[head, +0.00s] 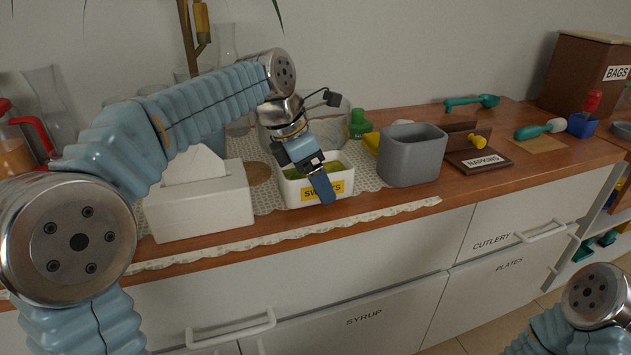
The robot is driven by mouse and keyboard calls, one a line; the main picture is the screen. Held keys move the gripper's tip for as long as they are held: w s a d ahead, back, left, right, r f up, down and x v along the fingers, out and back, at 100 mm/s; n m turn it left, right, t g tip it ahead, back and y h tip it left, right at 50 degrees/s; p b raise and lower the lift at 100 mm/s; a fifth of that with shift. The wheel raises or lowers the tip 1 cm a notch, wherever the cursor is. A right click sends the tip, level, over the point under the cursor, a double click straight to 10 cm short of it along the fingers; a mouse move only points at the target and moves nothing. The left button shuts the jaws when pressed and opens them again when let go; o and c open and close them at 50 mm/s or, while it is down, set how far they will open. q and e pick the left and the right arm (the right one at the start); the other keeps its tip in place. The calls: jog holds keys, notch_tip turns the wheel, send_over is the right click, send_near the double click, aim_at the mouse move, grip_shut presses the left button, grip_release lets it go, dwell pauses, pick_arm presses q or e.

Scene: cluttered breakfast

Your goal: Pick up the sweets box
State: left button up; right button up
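The sweets box (345,184) is a small white open box with a yellow label, partly covered, and greenish contents. It is on the lace runner near the counter's front edge, in the middle of the head view. My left gripper (318,180) comes down over the box from above. One blue finger hangs in front of the box's front wall and covers part of the label. The other finger is hidden, so I cannot tell whether the gripper grips the wall. My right arm shows only at the lower right corner, and its gripper is out of view.
A white tissue box (200,208) stands left of the sweets box, and a grey bin (411,158) stands close on its right. A napkin holder (478,160) is farther right. Behind are a glass jar and a green object (359,124). Drawers (350,255) lie below the counter.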

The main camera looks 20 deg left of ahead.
pick_arm(q)
jog(key=s+d+r, duration=0.7)
jog(key=s+r, duration=0.4)
jog(key=s, duration=0.1)
jog(key=shift+s+r, duration=0.15)
jog(key=shift+r, duration=0.1)
